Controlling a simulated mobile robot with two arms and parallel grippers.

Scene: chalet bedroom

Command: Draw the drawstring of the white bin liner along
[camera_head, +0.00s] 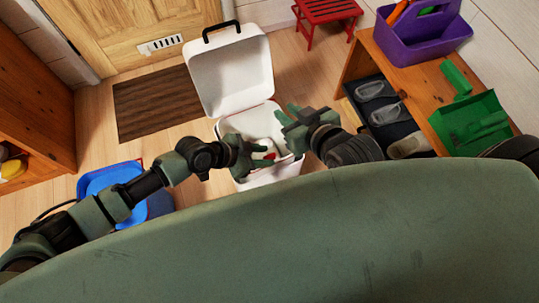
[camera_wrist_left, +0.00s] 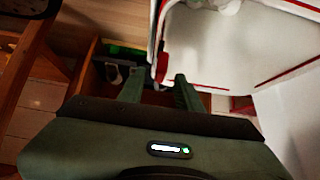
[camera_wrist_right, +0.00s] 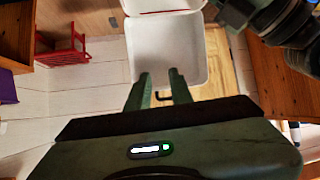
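The white bin (camera_head: 270,176) stands on the floor with its lid (camera_head: 230,72) open. A white liner (camera_wrist_left: 215,45) lines it, with a red drawstring (camera_wrist_left: 288,74) along its rim. A red patch also shows beside my left gripper (camera_head: 246,158) in the head view. My left gripper is at the bin's near left side. Its wrist view shows parted fingers, with a red drawstring piece (camera_wrist_left: 162,68) at or just beyond the tips; contact cannot be told. My right gripper (camera_head: 291,116) is over the bin's right side, fingers parted and empty. The lid is beyond it in the right wrist view (camera_wrist_right: 165,55).
A blue container (camera_head: 112,180) stands left of the bin. A wooden bench (camera_head: 418,92) on the right holds a purple caddy (camera_head: 424,38) and a green dustpan (camera_head: 470,125), with shoes below. A red stool (camera_head: 328,10) and brown doormat (camera_head: 155,102) lie behind.

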